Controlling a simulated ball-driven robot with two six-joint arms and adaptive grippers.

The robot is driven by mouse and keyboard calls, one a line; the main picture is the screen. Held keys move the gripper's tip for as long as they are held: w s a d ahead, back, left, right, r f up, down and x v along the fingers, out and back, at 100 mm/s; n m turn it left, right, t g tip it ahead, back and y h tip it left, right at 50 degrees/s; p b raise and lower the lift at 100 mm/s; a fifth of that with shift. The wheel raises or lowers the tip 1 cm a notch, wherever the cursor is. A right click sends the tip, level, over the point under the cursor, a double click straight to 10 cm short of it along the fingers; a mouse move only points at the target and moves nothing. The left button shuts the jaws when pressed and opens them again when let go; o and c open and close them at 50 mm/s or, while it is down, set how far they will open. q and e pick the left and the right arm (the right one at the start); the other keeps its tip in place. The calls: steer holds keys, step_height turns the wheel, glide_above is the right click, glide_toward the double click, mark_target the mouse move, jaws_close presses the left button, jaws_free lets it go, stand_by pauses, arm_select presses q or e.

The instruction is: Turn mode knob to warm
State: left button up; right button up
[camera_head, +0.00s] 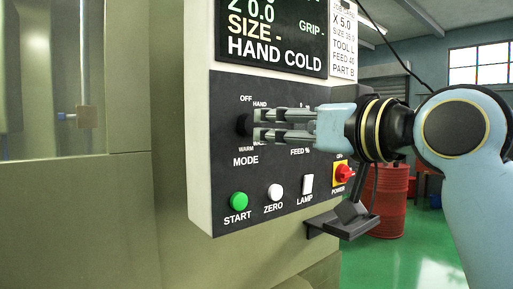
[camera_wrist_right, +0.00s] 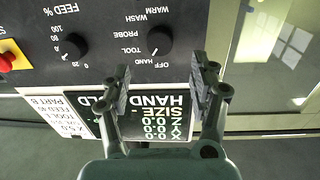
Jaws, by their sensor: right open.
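The black mode knob (camera_head: 243,124) sits on the dark control panel (camera_head: 222,165), with OFF and HAND above it and WARM below. The knob (camera_wrist_right: 160,40) also shows in the right wrist view, where the labels are upside down; its pointer mark appears to be near HAND. The display (camera_head: 275,35) reads HAND COLD. My right gripper (camera_head: 258,124) points left at the knob. In the wrist view its open fingers (camera_wrist_right: 160,82) stand apart, with the knob beyond them in line with the gap. I cannot tell any contact. My left gripper is out of view.
The feed knob (camera_wrist_right: 75,45) is beside the mode knob, hidden behind my gripper in the head view. Below are the green START button (camera_head: 238,201), white ZERO button (camera_head: 275,191), LAMP switch (camera_head: 307,183) and red POWER switch (camera_head: 343,174). A dark bracket (camera_head: 342,222) juts out underneath.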

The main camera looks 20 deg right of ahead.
mark_target(253, 125)
steer(key=p+x, duration=0.2)
steer(key=x, duration=0.5)
steer(key=shift+r, duration=0.1)
steer(key=shift+w+a, duration=0.2)
steer(key=shift+w, duration=0.35)
